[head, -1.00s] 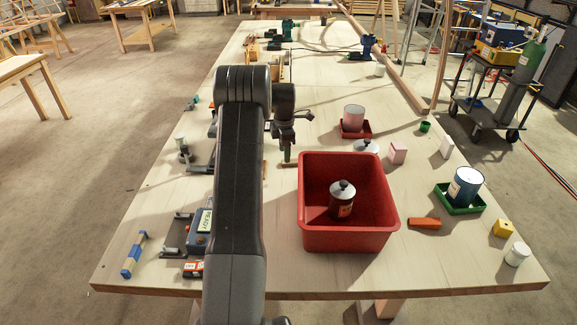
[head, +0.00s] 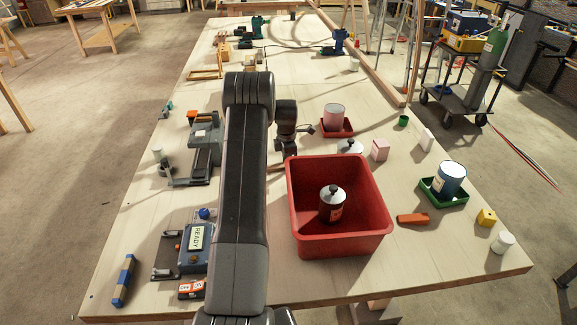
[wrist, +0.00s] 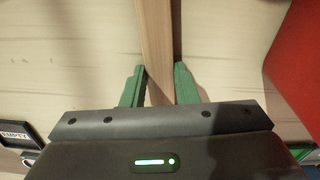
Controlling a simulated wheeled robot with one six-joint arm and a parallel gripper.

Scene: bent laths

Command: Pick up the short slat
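A light brown wooden slat (wrist: 156,40) runs down from the top edge of the wrist view, passing between the two green fingers of my gripper (wrist: 160,68). The fingers stand apart on either side of it. The left fingertip is very close to the slat's edge, and a dark strip shows between slat and right finger. The slat's near end is hidden behind the gripper body, and its far end is out of view, so I cannot tell its length. In the head view my gripper (head: 286,152) is low over the table, left of the red bin, its fingertips hidden.
The red bin (head: 378,225) holding a dark red lidded jar (head: 332,204) stands close to the gripper's right. A blue box marked READY (head: 196,238) and a grey fixture (head: 204,145) stand left of my arm. An orange block (head: 412,219) lies right of the bin.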

